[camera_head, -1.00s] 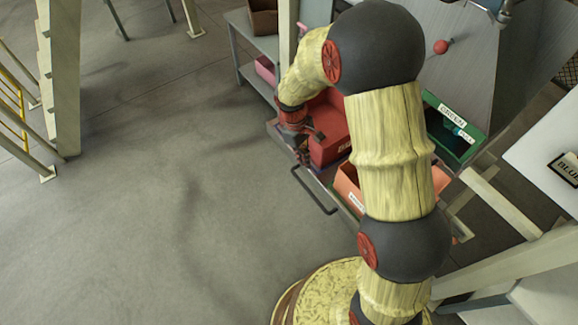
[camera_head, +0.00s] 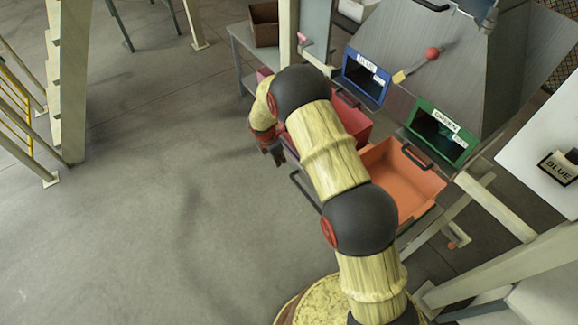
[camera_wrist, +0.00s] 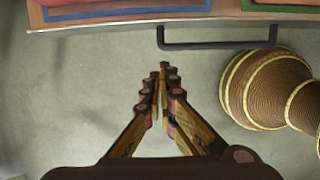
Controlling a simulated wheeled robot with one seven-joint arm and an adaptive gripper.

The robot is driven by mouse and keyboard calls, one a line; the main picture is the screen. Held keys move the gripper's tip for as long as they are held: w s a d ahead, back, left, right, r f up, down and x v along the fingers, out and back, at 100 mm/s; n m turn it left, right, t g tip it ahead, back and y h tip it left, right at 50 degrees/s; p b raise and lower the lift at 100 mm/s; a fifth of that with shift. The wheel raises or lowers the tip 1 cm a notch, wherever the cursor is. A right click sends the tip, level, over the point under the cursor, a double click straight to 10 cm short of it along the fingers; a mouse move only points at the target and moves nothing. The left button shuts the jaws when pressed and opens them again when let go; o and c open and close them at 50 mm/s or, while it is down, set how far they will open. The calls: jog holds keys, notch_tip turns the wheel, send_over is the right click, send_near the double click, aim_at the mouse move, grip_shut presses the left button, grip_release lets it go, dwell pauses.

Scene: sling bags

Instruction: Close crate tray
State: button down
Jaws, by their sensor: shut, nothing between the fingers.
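The crate tray shows in the wrist view as a pale front edge (camera_wrist: 100,24) across the top, with a dark bar handle (camera_wrist: 222,45) sticking out from it. In the head view the handle (camera_head: 303,190) shows left of my arm, which hides much of the tray. A red crate (camera_head: 352,122) and an orange crate (camera_head: 405,180) stand in the tray area, which sticks out from below the grey machine. My gripper (camera_wrist: 163,72) is shut and empty, in front of the tray and left of the handle, apart from both. It also shows in the head view (camera_head: 277,157).
The grey machine (camera_head: 430,60) has a blue-framed opening (camera_head: 365,78) and a green-framed opening (camera_head: 440,134) above the crates. A shelf with a brown box (camera_head: 264,24) stands behind. Pale beams (camera_head: 495,207) are at the right. The floor (camera_head: 170,200) at the left is clear.

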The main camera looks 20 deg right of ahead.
jog(key=b, duration=0.3)
send_near(296, 171)
jog(key=s+a+f, duration=0.1)
jog(key=a+f, duration=0.3)
jog(key=f, duration=0.1)
jog(key=d, duration=0.1)
jog(key=w+d, duration=0.1)
jog(key=shift+d+r+b, duration=0.25)
jog(key=shift+d+b, duration=0.05)
jog(key=shift+d, duration=0.1)
jog(key=shift+w+d+r, duration=0.1)
jog(key=shift+w+d, duration=0.05)
jog(key=shift+d, duration=0.5)
jog(key=shift+d, duration=0.1)
jog(key=shift+w+d, duration=0.1)
jog(key=shift+d, duration=0.15)
jog(key=w+d, duration=0.2)
jog(key=d, duration=0.4)
jog(key=w+d, duration=0.3)
jog(key=d, duration=0.4)
jog(key=w+d, duration=0.2)
jog(key=d, duration=0.5)
jog(key=shift+w+d, duration=0.25)
jog(key=shift+a, duration=0.15)
